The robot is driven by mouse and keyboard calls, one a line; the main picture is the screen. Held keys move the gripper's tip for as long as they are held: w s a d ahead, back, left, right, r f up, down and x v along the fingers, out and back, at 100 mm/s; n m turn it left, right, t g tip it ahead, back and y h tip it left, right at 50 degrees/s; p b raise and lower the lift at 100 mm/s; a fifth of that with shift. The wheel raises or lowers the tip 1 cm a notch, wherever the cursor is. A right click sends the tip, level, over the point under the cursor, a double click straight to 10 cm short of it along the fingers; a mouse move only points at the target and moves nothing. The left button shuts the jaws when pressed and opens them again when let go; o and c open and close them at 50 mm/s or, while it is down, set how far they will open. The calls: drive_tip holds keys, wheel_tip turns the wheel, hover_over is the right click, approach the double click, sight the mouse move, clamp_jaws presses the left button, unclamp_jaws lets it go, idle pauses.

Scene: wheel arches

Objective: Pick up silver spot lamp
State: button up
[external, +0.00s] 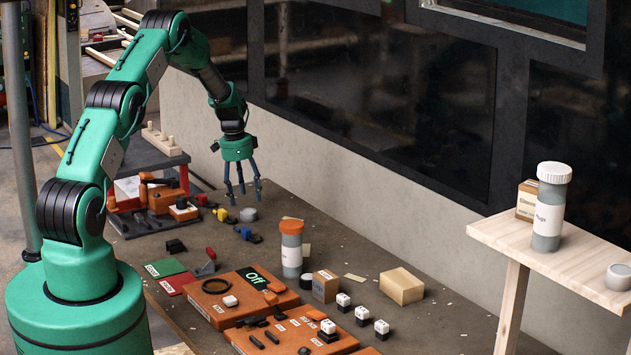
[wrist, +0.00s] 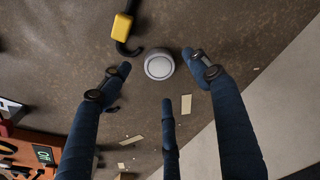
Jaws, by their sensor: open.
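A silver spot lamp (external: 248,214), a small round disc with a pale top, lies on the brown work surface. In the wrist view the lamp (wrist: 158,66) shows between the tips of my fingers. My gripper (external: 243,188) has three blue fingers, points down and is open and empty above the lamp. In the wrist view my gripper (wrist: 160,82) has its fingers spread, with bare surface and the lamp visible between them. A second similar round silver piece (external: 619,276) sits on the wooden shelf at the right.
A yellow-and-black hook piece (wrist: 122,27) lies close to the lamp. An orange-capped jar (external: 291,250), a cardboard box (external: 325,286) and a tan block (external: 401,286) stand nearer the camera. Orange panels (external: 218,298) lie at the front. A wall (external: 350,170) runs along the back.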

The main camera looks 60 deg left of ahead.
sight(248, 211)
drive_tip(key=shift+f, duration=0.15)
drive_tip(key=shift+w+d+f, duration=0.15)
drive_tip(key=shift+f, duration=0.65)
drive_tip(key=shift+w+d+f, duration=0.1)
drive_tip(key=shift+d+f, duration=0.05)
drive_tip(key=shift+f, duration=0.6)
drive_tip(key=shift+w+f, duration=0.1)
drive_tip(key=shift+f, duration=0.85)
drive_tip(key=c, duration=1.2)
